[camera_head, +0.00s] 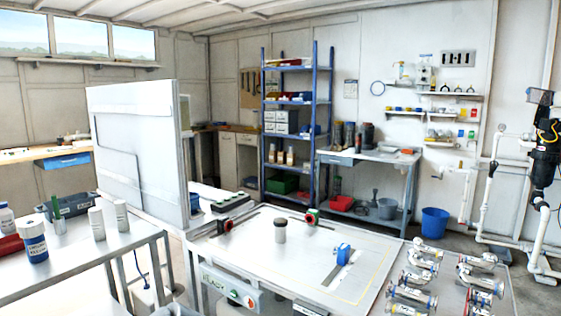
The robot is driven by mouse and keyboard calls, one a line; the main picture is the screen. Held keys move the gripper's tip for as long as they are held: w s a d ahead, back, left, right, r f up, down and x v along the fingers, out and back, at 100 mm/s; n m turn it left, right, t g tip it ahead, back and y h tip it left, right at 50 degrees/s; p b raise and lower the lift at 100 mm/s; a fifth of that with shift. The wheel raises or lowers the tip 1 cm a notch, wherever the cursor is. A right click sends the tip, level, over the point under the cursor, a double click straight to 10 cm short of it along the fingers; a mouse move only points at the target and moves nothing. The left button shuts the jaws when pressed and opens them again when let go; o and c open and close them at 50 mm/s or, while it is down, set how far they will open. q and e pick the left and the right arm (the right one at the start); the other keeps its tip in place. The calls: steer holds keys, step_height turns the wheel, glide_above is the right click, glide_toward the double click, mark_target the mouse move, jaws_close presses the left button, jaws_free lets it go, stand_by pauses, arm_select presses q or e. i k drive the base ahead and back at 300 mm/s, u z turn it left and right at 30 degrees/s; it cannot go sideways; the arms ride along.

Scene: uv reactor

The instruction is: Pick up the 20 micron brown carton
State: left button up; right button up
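No carton with a readable 20 micron label shows from here. Small brown and white packages (280,156) stand on a lower shelf of the blue rack at the back, too small to read. A short grey-brown cylinder with a dark top (280,232) stands upright on the white table in the middle; I cannot tell whether it is a carton. Neither of my grippers is in view.
The white table (250,262) also carries a blue clamp (343,253). A tall white panel (140,150) stands at the left, behind a bench (75,262) with bottles. Metal fittings (412,294) crowd the front right. A blue bucket (435,223) stands on the floor.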

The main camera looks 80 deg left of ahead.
mark_target(282, 154)
steer(key=u, duration=0.05)
steer(key=i, duration=3.4)
steer(key=u, duration=1.95)
steer(key=i, duration=3.1)
steer(key=u, duration=2.1)
steer(key=i, duration=4.3)
